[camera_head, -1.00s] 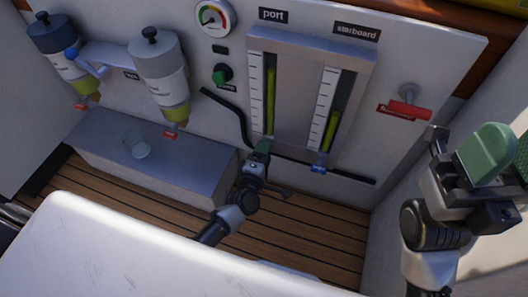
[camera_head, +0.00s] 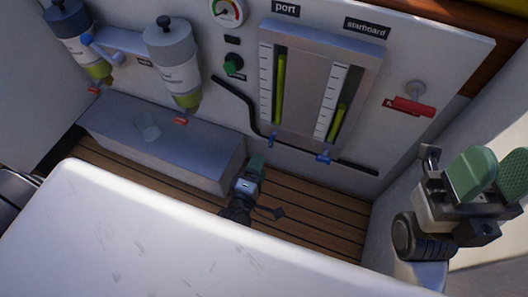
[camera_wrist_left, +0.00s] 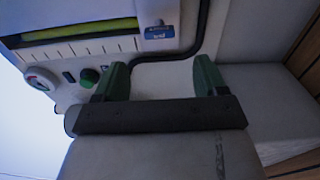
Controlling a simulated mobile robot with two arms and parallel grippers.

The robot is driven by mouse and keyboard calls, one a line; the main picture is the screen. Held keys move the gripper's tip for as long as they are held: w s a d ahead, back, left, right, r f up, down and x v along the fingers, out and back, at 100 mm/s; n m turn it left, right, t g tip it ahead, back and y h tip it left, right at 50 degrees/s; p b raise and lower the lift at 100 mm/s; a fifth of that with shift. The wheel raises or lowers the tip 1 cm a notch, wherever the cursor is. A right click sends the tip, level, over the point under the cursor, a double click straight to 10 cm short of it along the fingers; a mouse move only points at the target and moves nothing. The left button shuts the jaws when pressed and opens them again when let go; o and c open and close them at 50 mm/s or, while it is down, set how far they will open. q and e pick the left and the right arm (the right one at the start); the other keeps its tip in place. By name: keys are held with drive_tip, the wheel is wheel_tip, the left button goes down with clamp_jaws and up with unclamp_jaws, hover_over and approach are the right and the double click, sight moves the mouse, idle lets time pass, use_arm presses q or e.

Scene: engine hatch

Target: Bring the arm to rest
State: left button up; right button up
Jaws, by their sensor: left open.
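My left gripper (camera_head: 256,166) is low over the wooden floor, in front of the panel and right of the grey box. Its arm is partly hidden behind a white surface. In the left wrist view its green fingers (camera_wrist_left: 160,80) stand apart with nothing between them. My right gripper (camera_head: 494,174) is at the right edge, its green pads apart and empty.
The wall panel (camera_head: 402,60) carries two gauge tubes (camera_head: 279,90), a green knob (camera_head: 233,63), a red handle (camera_head: 413,106) and blue valves (camera_head: 323,158). A grey box (camera_head: 190,155) bears a clear cup (camera_head: 148,126). A scratched white surface (camera_head: 150,240) fills the front.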

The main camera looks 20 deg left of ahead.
use_arm(q)
drive_tip(key=shift+s, duration=0.45)
